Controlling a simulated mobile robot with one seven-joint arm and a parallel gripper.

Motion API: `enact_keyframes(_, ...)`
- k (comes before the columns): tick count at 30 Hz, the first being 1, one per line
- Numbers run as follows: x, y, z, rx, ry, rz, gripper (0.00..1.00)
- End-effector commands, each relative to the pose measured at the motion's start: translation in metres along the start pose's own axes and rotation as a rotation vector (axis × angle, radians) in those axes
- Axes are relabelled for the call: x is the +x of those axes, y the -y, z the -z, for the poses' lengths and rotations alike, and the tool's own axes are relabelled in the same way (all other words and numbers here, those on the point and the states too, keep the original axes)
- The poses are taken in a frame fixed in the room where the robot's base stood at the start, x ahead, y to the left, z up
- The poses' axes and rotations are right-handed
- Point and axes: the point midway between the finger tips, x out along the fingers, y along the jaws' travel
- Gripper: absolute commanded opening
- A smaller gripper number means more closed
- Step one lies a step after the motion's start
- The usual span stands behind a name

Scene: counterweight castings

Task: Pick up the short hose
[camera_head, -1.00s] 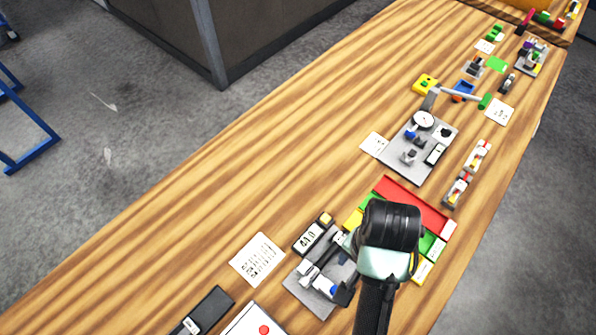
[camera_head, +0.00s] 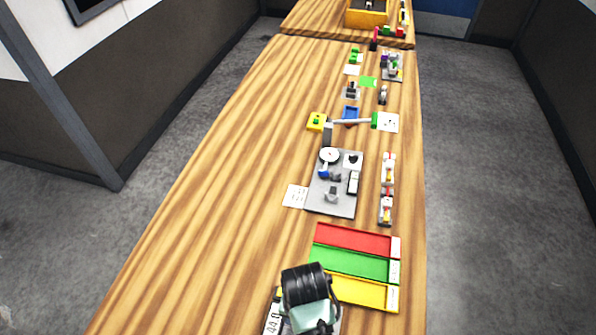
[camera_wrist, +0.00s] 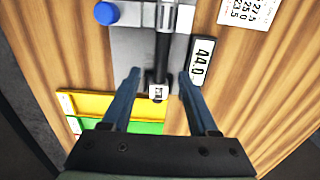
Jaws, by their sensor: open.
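I cannot pick out a short hose in either view. My gripper (camera_wrist: 158,76) is open, its two blue fingers apart in the wrist view. Between them and beneath is a dark rod with a small white labelled block (camera_wrist: 158,91) at its end, part of a fixture on a grey plate (camera_wrist: 128,45). I see nothing held. In the head view my arm's black and pale green end is at the bottom and hides the fingers and most of that fixture.
A display reading 44.0 (camera_wrist: 202,62) stands beside the right finger. Red (camera_head: 350,240), green (camera_head: 348,263) and yellow (camera_head: 366,292) trays lie near my arm. A grey plate with a dial (camera_head: 318,207) and a two-part rack (camera_head: 387,190) stand beyond. The table's left side (camera_head: 215,170) is clear.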

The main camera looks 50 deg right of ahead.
Motion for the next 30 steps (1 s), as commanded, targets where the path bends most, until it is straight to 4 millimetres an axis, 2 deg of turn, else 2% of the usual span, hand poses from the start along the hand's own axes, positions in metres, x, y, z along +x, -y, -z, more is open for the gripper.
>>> enact_keyframes(10, 0.04, 0.001, -0.002, 0.0, 0.002, -0.001, 0.6)
enact_keyframes(20, 0.046, 0.001, -0.002, 0.0, 0.0, 0.0, 0.58)
enact_keyframes(27, 0.045, 0.001, -0.002, 0.0, 0.0, 0.0, 0.15)
enact_keyframes(30, 0.045, 0.001, -0.002, 0.0, 0.0, 0.0, 0.0)
